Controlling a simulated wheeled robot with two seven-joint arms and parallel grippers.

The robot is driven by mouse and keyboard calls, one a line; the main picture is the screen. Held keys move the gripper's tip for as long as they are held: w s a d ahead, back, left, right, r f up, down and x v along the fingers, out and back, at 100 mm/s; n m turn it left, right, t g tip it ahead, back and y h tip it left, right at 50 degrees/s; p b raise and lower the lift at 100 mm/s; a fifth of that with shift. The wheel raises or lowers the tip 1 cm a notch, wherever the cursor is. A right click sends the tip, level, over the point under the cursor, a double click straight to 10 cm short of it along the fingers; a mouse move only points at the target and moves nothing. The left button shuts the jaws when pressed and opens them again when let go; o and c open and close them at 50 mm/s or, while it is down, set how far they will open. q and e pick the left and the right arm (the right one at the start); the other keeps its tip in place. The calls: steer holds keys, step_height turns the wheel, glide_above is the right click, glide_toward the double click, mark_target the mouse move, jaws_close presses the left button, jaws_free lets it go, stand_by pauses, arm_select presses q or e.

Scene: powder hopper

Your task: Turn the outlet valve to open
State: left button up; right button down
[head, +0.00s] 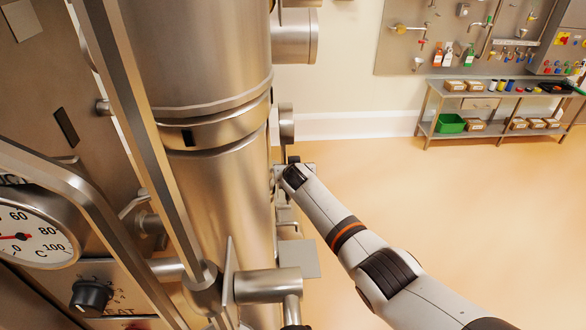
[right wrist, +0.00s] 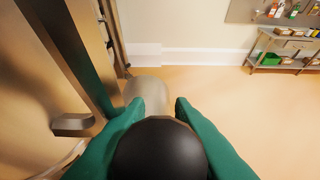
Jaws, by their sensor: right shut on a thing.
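My right gripper (right wrist: 160,105) has its two green fingers on either side of a rounded black knob (right wrist: 160,148) in the right wrist view, shut on it. I take the knob to be the outlet valve's handle, but its joint to the valve is hidden. A pale grey rounded metal part (right wrist: 148,88) shows just past the fingertips. In the head view my right arm reaches in from the lower right to the right side of the steel hopper column (head: 215,210). The gripper there is mostly hidden by the column. My left gripper is not in view.
A dial gauge (head: 30,235) and a black rotary knob (head: 92,295) are at the left. A steel pipe fitting (head: 268,285) juts out below. A steel bench (head: 480,97) stands against the far wall. The orange floor (head: 450,200) at the right is clear.

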steer(key=shift+w+g, duration=0.25)
steer(key=shift+g, duration=0.15)
steer(key=c, duration=1.3)
jaws_free()
steer(key=shift+o, duration=0.2)
steer(key=shift+r, duration=0.15)
steer(key=shift+s+r+p, duration=0.45)
steer(key=shift+s+p, duration=0.1)
steer(key=shift+p, duration=0.2)
steer(key=p+v, duration=0.2)
steer(key=v, duration=0.8)
steer(key=shift+s, duration=0.25)
